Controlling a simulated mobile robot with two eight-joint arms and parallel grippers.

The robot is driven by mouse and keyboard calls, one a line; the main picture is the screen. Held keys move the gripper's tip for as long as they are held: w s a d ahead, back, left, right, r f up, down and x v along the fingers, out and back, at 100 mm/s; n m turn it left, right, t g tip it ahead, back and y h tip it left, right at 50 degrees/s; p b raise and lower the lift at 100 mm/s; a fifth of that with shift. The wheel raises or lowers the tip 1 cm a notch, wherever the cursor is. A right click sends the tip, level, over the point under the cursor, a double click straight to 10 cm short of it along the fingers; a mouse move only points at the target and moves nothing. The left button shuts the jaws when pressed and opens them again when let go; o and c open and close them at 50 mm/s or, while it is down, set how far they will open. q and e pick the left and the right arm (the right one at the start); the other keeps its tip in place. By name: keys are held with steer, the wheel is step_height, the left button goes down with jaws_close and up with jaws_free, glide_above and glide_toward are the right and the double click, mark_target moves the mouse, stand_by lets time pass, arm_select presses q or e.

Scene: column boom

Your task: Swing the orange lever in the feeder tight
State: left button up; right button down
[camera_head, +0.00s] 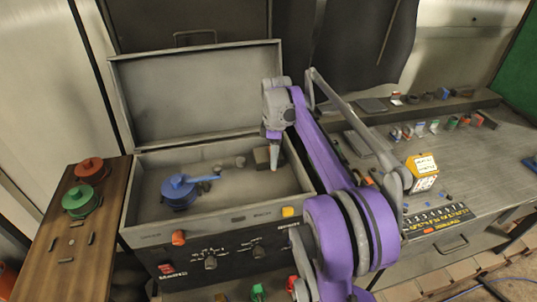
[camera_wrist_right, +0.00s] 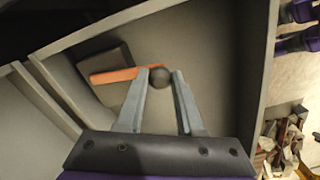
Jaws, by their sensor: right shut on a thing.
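The orange lever (camera_wrist_right: 115,75) shows in the right wrist view, lying across a dark block with a dark round knob (camera_wrist_right: 160,79) at its end. My right gripper (camera_wrist_right: 167,74) has its two grey fingers on either side of the knob, shut on it. In the head view my right gripper (camera_head: 274,160) reaches down into the right back part of the open grey feeder box (camera_head: 212,224), beside the dark block (camera_head: 262,155). I cannot make out the orange lever in the head view. My left gripper is not in view.
A blue round part with a handle (camera_head: 179,191) sits in the box's left side. The raised lid (camera_head: 195,95) stands behind. A wooden board (camera_head: 66,262) at left bears a red part (camera_head: 89,169) and a green part (camera_head: 80,201). A cluttered metal bench (camera_head: 465,165) lies right.

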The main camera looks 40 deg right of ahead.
steer(key=shift+s+d+r+n, duration=0.1)
steer(key=shift+s+d+n, duration=0.25)
steer(key=shift+d+n, duration=0.35)
steer(key=shift+a+p, duration=0.1)
steer(key=shift+p, duration=0.2)
steer(key=c, duration=0.5)
jaws_free()
steer(key=shift+c, duration=0.2)
step_height(320, 180, up, 11)
steer(key=p, duration=0.1)
steer(key=shift+s+f, duration=0.1)
steer(key=shift+f, duration=0.1)
